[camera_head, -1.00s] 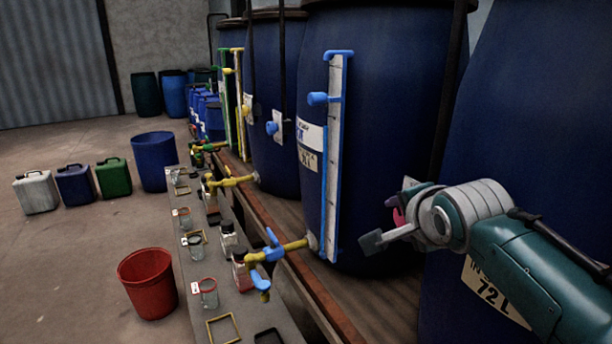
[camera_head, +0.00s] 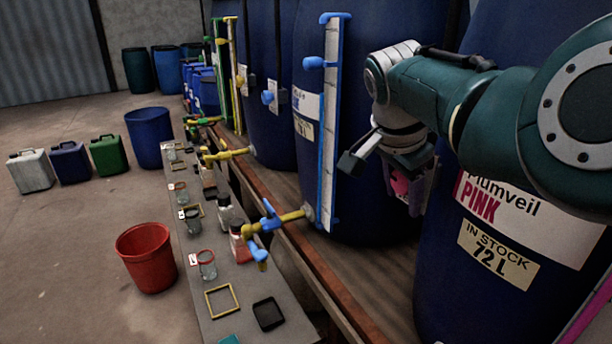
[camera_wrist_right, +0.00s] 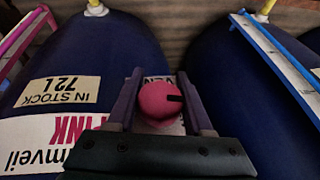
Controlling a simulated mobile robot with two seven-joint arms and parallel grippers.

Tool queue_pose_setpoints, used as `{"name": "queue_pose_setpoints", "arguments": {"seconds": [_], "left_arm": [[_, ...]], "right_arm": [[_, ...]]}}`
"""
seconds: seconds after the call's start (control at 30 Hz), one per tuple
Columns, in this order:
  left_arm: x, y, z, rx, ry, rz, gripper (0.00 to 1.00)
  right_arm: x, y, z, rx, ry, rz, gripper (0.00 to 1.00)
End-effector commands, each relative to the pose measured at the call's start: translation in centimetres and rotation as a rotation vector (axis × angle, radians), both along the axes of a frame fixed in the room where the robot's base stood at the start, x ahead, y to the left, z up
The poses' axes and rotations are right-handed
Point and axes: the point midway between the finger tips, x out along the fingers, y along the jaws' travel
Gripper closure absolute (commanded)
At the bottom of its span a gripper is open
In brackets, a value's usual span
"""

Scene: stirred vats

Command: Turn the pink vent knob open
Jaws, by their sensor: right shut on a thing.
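The pink vent knob (camera_wrist_right: 157,101) is round with a dark mark pointing right. It sits in front of a white label, partly hidden, reading "VEN". My right gripper (camera_wrist_right: 160,88) has a finger on either side of the knob and is shut on it. In the head view a little of the pink knob (camera_head: 399,183) shows below my right wrist, and my right gripper (camera_head: 408,186) is around it. The blue vat (camera_head: 440,270) at the right carries a "Plumveil PINK" label (camera_head: 515,212) and an "IN STOCK 72 L" label. My left gripper is not in view.
A neighbouring blue vat (camera_head: 375,210) has a blue-edged level gauge (camera_head: 330,130) and a yellow tap with blue handle (camera_head: 270,222). A grey bench (camera_head: 200,255) holds jars and frames. A red bucket (camera_head: 146,258) stands on the open floor at left.

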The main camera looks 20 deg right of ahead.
Motion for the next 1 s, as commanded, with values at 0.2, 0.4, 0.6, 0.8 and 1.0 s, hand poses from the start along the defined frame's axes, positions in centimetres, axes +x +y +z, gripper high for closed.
{"name": "queue_pose_setpoints", "arguments": {"seconds": [0.2, 0.4, 0.6, 0.8, 1.0], "left_arm": [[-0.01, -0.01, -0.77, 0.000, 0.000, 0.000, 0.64], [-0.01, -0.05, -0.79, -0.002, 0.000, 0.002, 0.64], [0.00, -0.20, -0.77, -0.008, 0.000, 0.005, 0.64], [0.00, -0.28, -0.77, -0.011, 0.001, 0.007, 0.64], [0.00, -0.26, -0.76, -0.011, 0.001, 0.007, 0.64]], "right_arm": [[-0.12, -0.13, -0.10, -0.008, 0.043, 0.001, 1.00], [-0.17, -0.16, -0.06, -0.008, 0.051, 0.000, 1.00], [-0.18, -0.17, -0.09, -0.008, 0.050, 0.000, 1.00], [-0.18, -0.14, -0.10, -0.007, 0.049, 0.000, 0.31], [-0.16, -0.09, -0.07, -0.006, 0.049, 0.000, 0.19]]}}
